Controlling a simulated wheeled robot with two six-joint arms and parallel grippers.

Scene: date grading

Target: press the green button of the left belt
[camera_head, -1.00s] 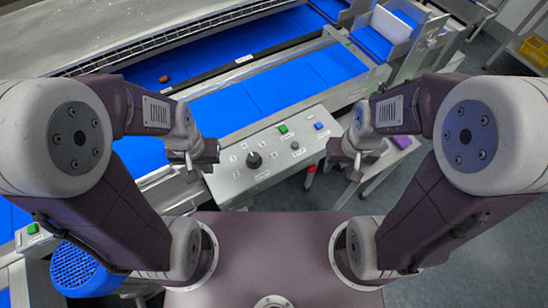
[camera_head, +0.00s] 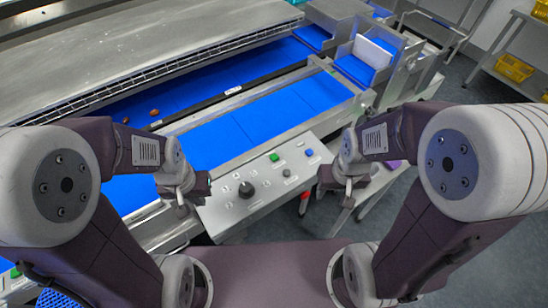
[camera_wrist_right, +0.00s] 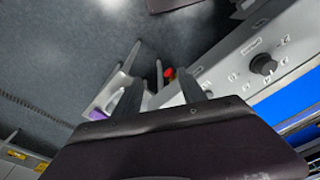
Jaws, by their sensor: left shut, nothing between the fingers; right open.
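A green button (camera_head: 274,157) sits on the top of the grey control panel (camera_head: 225,213), beside the blue belt (camera_head: 243,128). A second green button (camera_head: 14,272) shows at the left edge, partly cut off, beside another stretch of blue belt. My left gripper (camera_head: 182,207) is shut and empty, at the panel's left end and apart from both buttons. My right gripper (camera_head: 347,197) is open and empty, just right of the panel. Its two fingers also show in the right wrist view (camera_wrist_right: 160,95).
The panel carries a black knob (camera_head: 246,190), a blue button (camera_head: 309,152) and a grey button (camera_head: 286,172). A red part (camera_head: 304,203) shows at its right end. Two brown dates (camera_head: 154,112) lie on the rear belt.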

